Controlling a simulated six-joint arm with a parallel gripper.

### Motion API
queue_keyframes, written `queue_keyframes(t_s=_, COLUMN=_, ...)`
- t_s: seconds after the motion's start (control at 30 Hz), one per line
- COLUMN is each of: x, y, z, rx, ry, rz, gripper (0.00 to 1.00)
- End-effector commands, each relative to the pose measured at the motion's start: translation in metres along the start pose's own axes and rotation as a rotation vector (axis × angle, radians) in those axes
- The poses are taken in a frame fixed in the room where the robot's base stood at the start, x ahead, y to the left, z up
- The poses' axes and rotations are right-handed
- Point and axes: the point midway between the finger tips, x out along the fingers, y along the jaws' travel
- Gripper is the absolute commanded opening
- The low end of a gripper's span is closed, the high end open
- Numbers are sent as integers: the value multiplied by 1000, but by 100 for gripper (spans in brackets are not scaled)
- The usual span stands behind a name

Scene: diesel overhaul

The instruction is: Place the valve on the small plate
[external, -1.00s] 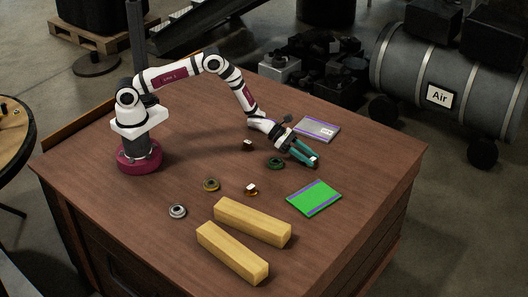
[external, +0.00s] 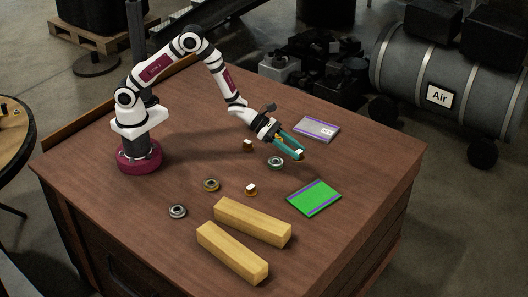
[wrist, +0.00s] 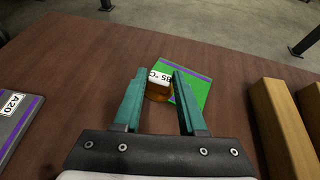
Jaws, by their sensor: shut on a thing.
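My gripper (external: 295,148) is shut on the valve (external: 299,153), a small copper-brown part with a white top marked "85 °C". The valve also shows between the teal fingers in the wrist view (wrist: 159,78). The gripper holds it above the table. A green plate with a purple stripe (external: 314,199) lies flat and empty, beyond the valve in the wrist view (wrist: 193,84). A grey plate with a purple stripe and an "A20" label (external: 316,130) lies farther back, at the left edge of the wrist view (wrist: 14,125). Which one is the small plate I cannot tell.
Two similar white-topped parts (external: 248,145) (external: 251,190) and several rings (external: 276,163) (external: 211,185) (external: 178,211) stand on the table. Two yellow wooden blocks (external: 252,222) (external: 232,252) lie at the front. The table is clear around the green plate.

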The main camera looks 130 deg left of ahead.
Motion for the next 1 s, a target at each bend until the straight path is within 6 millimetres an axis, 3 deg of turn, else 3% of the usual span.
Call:
queue_keyframes(t_s=0.17, x=-4, y=-8, z=4, rx=0, ry=0, rz=1, gripper=0)
queue_keyframes(t_s=0.27, x=-11, y=3, z=2, rx=1, ry=-1, rz=9, gripper=0)
queue_keyframes(t_s=0.33, x=-22, y=21, z=-2, rx=3, ry=-2, rz=20, gripper=0)
queue_keyframes(t_s=0.47, x=-60, y=65, z=-16, rx=5, ry=-2, rz=43, gripper=0)
queue_keyframes(t_s=0.6, x=-116, y=107, z=-39, rx=-2, ry=1, rz=62, gripper=0)
queue_keyframes(t_s=0.73, x=-164, y=127, z=-58, rx=-16, ry=1, rz=63, gripper=0)
queue_keyframes(t_s=0.9, x=-192, y=137, z=-73, rx=-28, ry=0, rz=59, gripper=0)
queue_keyframes(t_s=1.0, x=-196, y=159, z=-91, rx=-31, ry=0, rz=60, gripper=0)
